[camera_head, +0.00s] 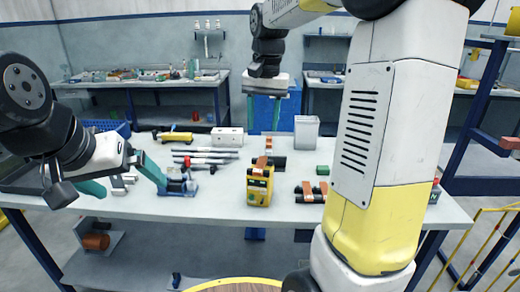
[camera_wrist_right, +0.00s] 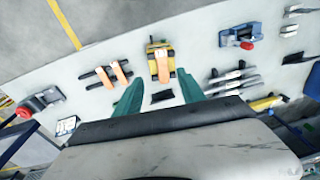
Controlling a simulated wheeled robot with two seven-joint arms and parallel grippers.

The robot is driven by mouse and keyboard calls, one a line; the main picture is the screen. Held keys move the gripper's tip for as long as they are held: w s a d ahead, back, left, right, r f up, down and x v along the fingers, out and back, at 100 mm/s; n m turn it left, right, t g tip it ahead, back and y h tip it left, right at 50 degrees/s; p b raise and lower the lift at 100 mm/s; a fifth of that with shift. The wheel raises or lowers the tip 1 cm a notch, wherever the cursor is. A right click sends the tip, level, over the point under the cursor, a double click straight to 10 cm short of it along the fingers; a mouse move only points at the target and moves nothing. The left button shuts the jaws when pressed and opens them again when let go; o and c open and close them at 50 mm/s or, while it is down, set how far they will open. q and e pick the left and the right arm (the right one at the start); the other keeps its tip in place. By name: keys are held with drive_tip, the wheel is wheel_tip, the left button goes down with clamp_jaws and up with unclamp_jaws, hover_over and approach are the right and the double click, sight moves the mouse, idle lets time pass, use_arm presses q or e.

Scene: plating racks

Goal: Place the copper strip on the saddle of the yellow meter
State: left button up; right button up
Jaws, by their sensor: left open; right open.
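The yellow meter (camera_head: 258,190) stands on the table near its front middle; it also shows in the right wrist view (camera_wrist_right: 158,46). A copper-coloured strip (camera_wrist_right: 162,70) lies at the meter's top, reaching toward the table's back; I cannot tell exactly how it rests on the saddle. My right gripper (camera_head: 264,112) is open and empty above the table, behind the meter; its teal fingers (camera_wrist_right: 160,93) point toward the meter from either side. My left gripper (camera_head: 120,180) is open and empty over the table's left part.
Two more copper-coloured strips (camera_wrist_right: 112,74) lie across black bars beside the meter. A black block (camera_wrist_right: 162,97), green block (camera_head: 322,170), clear bin (camera_head: 306,132), white box (camera_head: 227,137), metal rods (camera_head: 205,157) and blue-and-red clamp (camera_head: 180,185) surround it. Bare tabletop lies in front.

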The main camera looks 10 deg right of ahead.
drive_tip(key=s+a+f+n+t+y, duration=0.1)
drive_tip(key=s+n+t, duration=0.3)
drive_tip(key=s, duration=1.5)
drive_tip(key=shift+s+a+f+n+t+y, duration=0.3)
drive_tip(key=shift+s+a+t+y, duration=0.1)
drive_tip(key=shift+t, duration=0.1)
